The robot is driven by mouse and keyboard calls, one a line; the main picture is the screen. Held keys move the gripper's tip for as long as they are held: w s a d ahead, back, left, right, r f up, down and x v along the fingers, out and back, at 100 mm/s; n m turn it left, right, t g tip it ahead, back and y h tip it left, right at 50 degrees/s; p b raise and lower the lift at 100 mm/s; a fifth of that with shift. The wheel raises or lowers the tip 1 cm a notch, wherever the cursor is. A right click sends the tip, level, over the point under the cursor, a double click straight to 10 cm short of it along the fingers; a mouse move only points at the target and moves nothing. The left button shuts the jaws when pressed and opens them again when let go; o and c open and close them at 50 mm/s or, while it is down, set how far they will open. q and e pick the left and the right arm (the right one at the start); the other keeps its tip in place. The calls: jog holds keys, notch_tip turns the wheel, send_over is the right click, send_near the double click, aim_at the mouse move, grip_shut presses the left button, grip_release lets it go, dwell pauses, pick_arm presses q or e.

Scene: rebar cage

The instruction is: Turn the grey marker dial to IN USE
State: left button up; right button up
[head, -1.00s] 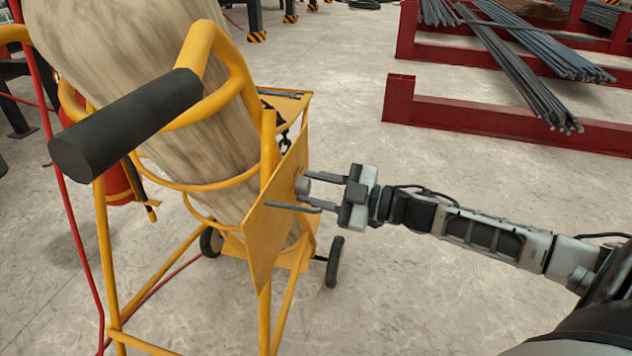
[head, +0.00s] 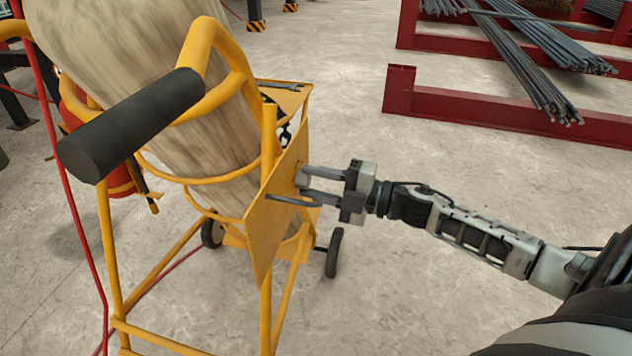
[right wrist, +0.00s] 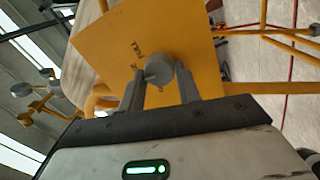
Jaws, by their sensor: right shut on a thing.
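The grey marker dial (right wrist: 160,70) is a short round knob on a flat yellow plate (head: 268,228), fixed to the yellow cylinder cart. In the head view only a small part of the dial (head: 302,180) shows, at the plate's right face. My right gripper (head: 308,184) reaches in from the right and is shut on the dial, one finger on each side. The right wrist view shows the dial between the fingertips (right wrist: 159,88). Dark lettering, seemingly FULL, stands on the plate beside the dial; I cannot read a pointer position. My left gripper is not in view.
The cart carries a large worn cylinder (head: 130,80) and has a black-gripped handle (head: 130,125). Red racks (head: 500,115) with rebar stand at the back right. The floor right of the cart is clear.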

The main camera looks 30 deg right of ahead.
dwell(0.5)
jog(key=o, duration=1)
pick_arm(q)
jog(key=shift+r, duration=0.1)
pick_arm(e)
jog(key=shift+s+d, duration=0.1)
jog(key=shift+s+d, duration=0.2)
jog(key=shift+s, duration=0.05)
pick_arm(q)
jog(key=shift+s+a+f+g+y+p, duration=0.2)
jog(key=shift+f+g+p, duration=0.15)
jog(key=shift+p, duration=0.35)
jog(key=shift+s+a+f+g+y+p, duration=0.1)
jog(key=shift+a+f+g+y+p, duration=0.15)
jog(key=shift+p, duration=0.4)
pick_arm(e)
jog(key=shift+v, duration=7.55)
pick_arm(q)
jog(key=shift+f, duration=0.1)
pick_arm(e)
jog(key=shift+a, duration=0.15)
